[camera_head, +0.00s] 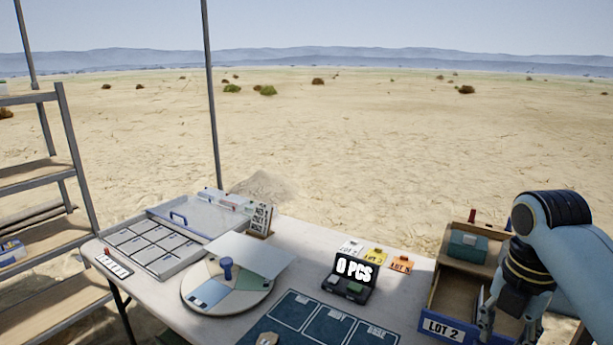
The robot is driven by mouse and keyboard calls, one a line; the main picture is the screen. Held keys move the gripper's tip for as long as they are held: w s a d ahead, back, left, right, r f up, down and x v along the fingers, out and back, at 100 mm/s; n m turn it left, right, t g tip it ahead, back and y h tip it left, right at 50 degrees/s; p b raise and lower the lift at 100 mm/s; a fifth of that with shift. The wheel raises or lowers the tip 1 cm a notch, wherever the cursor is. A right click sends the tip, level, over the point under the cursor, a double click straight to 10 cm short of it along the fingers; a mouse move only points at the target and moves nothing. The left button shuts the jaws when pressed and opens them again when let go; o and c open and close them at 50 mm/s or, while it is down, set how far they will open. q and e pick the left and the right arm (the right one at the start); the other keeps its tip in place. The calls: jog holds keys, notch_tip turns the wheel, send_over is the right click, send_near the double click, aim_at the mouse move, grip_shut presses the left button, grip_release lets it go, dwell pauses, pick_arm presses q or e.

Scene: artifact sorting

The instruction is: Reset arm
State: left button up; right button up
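My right arm comes in from the right edge. Its gripper (509,325) points down at the front right of the table, over or beside the blue-fronted box labelled "LOT 2" (444,328). Its two fingers look spread apart, and I see nothing held between them. The fingertips are close to the lower picture edge, so I cannot tell whether they touch the box. My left gripper is not in view.
The white table (300,252) holds a round sorting disc (228,308) with a blue knob, a compartment tray (150,246), a "0 PCS" counter (349,283), coloured lot tags (376,256) and a dark blue mat (322,325). A shelf (40,175) stands left.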

jog(key=s+a+r+m+t, duration=0.1)
jog(key=s+a+m+t, duration=0.1)
jog(key=s+m, duration=0.95)
jog(key=s+a+r+m+t, duration=0.1)
jog(key=s+r+m, duration=0.1)
jog(key=s+m, duration=1)
notch_tip(320, 180, down, 38)
jog(key=s+d+m+g+b, duration=0.1)
jog(key=d+b, duration=0.2)
jog(key=b, duration=0.7)
pick_arm(q)
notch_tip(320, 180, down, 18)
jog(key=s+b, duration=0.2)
jog(key=b, duration=0.6)
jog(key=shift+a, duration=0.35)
pick_arm(e)
jog(key=s+f+g, duration=0.1)
jog(key=s+f, duration=1.7)
jog(key=f, duration=0.5)
jog(key=shift+s+d+g+h, duration=0.3)
